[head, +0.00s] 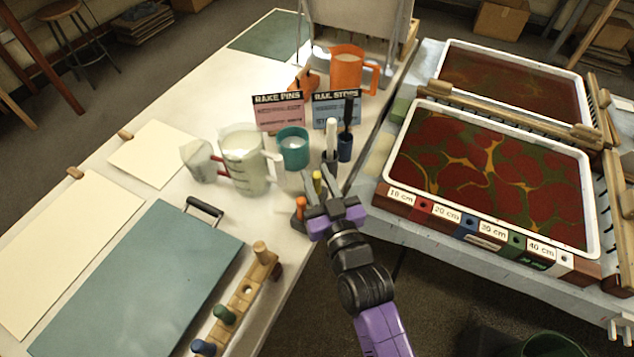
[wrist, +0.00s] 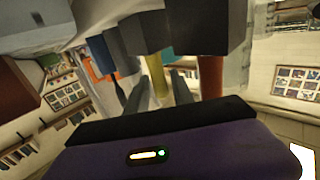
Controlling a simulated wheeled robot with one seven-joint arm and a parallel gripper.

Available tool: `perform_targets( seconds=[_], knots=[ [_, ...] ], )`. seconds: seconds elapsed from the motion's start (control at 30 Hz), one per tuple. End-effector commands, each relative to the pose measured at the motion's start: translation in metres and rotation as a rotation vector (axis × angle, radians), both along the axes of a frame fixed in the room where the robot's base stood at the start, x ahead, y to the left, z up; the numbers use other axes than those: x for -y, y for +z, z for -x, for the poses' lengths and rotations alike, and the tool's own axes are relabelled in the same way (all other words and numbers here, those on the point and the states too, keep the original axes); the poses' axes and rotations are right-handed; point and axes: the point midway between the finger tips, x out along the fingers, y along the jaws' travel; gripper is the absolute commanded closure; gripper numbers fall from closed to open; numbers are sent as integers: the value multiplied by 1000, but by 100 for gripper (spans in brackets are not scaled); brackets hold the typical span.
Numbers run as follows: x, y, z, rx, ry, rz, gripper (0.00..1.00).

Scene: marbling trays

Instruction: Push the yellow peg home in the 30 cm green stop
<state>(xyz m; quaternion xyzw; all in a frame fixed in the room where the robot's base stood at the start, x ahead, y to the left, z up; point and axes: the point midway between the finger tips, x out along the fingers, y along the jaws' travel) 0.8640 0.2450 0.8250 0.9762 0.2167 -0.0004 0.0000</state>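The yellow peg (head: 317,181) stands near the right edge of the white table, behind an orange peg (head: 300,206). My gripper (head: 319,186) is around the yellow peg, with one finger on each side. In the wrist view the yellow peg (wrist: 158,75) shows between the two spread fingers (wrist: 156,92), with small gaps visible; the orange peg (wrist: 211,76) is to its right. The peg's lower end is hidden.
The near tray (head: 591,215) holds red and green marbling. A white pitcher (head: 240,160), teal cup (head: 292,148) and dark blue holder (head: 344,147) stand behind my gripper. A wooden peg rack (head: 247,290) lies at the front. A gap separates the two tables.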

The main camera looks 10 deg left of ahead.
Motion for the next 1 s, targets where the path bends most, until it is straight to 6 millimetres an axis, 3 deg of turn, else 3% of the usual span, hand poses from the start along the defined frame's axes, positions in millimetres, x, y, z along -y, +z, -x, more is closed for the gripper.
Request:
perform_targets(
  seconds=[0.2, 0.37, 0.77, 1.0],
  knots=[
    [0, 0, -1, 0, 0, 0, 71],
    [0, 0, -1, 0, 0, 0, 100],
    [0, 3, -1, 1, 0, 0, 100],
    [0, 26, -1, 3, 0, 0, 100]
  ],
)
